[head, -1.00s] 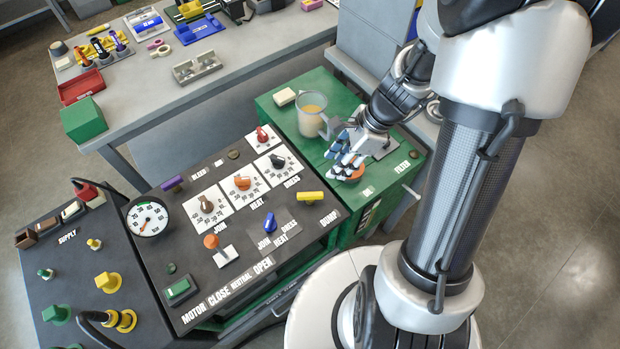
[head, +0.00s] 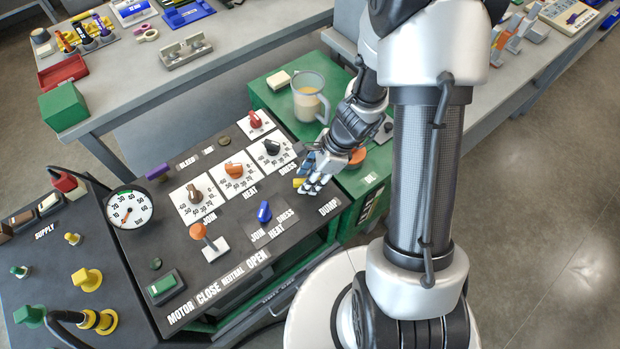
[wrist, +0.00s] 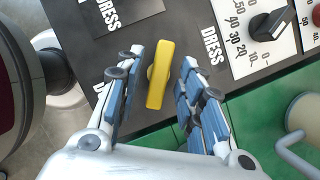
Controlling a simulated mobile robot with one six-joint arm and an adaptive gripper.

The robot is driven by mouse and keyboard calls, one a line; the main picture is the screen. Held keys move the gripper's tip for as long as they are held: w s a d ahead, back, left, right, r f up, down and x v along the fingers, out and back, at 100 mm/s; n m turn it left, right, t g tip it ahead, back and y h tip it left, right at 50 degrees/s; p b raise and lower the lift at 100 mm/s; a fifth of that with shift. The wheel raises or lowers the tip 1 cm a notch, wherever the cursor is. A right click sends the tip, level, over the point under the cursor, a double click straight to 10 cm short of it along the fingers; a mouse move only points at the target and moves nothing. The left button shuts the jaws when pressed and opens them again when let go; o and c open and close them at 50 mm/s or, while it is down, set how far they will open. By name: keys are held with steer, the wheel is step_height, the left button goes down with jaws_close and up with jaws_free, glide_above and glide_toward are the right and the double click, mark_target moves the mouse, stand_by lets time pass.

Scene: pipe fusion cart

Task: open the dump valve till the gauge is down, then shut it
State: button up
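The dump valve is a yellow bar handle (wrist: 159,73) on the black panel, with the DUMP label beside it. It also shows in the head view (head: 298,183), partly covered by my gripper (head: 312,180). In the wrist view my gripper (wrist: 160,68) is open, one blue-padded finger on each side of the handle. The handle lies lengthwise between the fingers, with a gap visible on both sides. The round white gauge (head: 130,208) is at the panel's left, its orange-red needle pointing to the lower left. I cannot read its exact value.
A blue selector (head: 264,212) and an orange-knobbed lever (head: 199,232) stand left of the handle. A dial with a black knob (head: 272,148) is close behind. A jug (head: 310,100) stands on the green cabinet (head: 265,97) behind my gripper.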

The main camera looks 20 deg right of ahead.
steer(key=shift+c, duration=0.4)
jaws_close()
stand_by(0.4)
steer(key=n+g+p, duration=0.1)
steer(key=n+p, duration=0.1)
steer(key=n, duration=0.1)
steer(key=shift+w+r+p, duration=0.1)
steer(key=shift+p, duration=0.2)
steer(key=shift+w+n+g+p, duration=0.1)
steer(key=shift+n+g+p, duration=0.85)
steer(key=shift+n, duration=0.95)
steer(key=shift+o, duration=0.4)
jaws_free()
